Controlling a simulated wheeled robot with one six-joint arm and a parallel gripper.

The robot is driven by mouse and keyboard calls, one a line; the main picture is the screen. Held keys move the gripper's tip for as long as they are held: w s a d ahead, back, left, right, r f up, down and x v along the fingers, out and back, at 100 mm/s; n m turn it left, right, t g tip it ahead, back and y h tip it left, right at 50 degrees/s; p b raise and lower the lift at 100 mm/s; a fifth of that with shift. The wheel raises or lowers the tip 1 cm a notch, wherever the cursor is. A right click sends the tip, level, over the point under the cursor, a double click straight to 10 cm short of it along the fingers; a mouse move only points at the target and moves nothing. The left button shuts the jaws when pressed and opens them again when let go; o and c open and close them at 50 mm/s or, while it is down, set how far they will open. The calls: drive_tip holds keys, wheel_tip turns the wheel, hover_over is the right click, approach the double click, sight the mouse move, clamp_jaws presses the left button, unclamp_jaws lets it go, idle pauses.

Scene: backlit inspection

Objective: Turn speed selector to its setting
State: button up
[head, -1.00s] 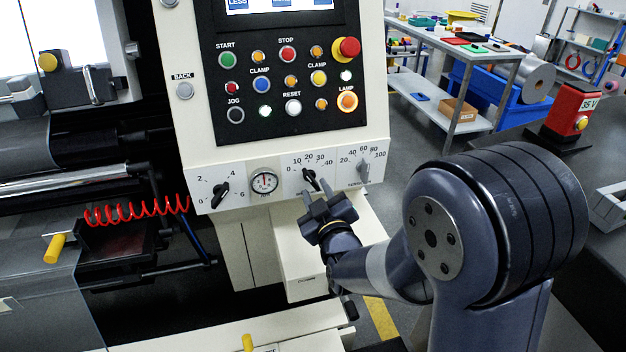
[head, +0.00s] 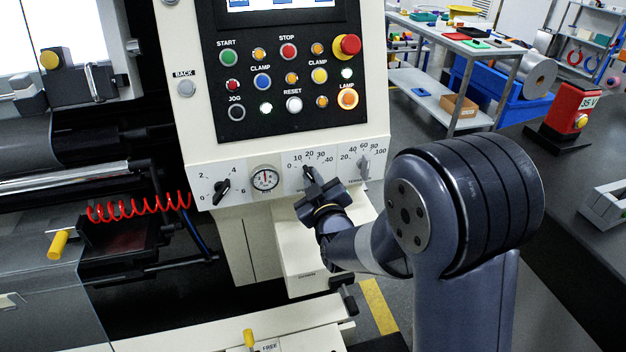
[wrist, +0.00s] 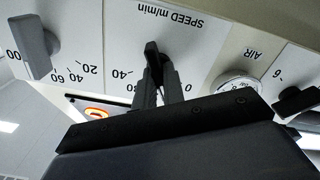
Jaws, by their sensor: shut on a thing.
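The speed selector is a black pointer knob (head: 308,172) on the white lower panel, under a scale from 0 to 40. In the wrist view the same knob (wrist: 151,50) appears upside down below the words SPEED m/min. My gripper (head: 312,184) reaches it from below and is shut on it. The wrist view shows the two dark fingers (wrist: 160,80) at the knob's near end. In the head view the pointer tip is up, roughly toward the 10 to 20 marks; the fingers partly hide the knob, so the exact reading is unclear.
An air gauge (head: 265,180) and a black knob (head: 222,188) sit left of the selector. A grey knob (head: 363,170) with a scale up to 100 is close on the right. A button panel (head: 290,85) is above.

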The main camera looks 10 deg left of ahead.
drive_tip(key=shift+f+m+b, duration=0.15)
drive_tip(key=shift+m+b, duration=0.15)
drive_tip(key=shift+b, duration=0.25)
clamp_jaws()
drive_tip(key=m+b, duration=0.1)
drive_tip(key=b, duration=0.2)
drive_tip(key=shift+f+m, duration=0.15)
drive_tip(key=shift+m, duration=0.15)
drive_tip(key=m+b, duration=0.2)
drive_tip(key=b, duration=0.2)
drive_tip(key=shift+m, duration=0.3)
drive_tip(key=m+b, duration=0.2)
drive_tip(key=b, duration=0.1)
drive_tip(key=m+b, duration=0.5)
drive_tip(key=shift+w+d+r+b, duration=0.1)
drive_tip(key=shift+d+r+b, duration=0.05)
drive_tip(key=shift+r+b, duration=0.15)
drive_tip(key=o, duration=0.7)
unclamp_jaws()
drive_tip(key=shift+c, duration=0.2)
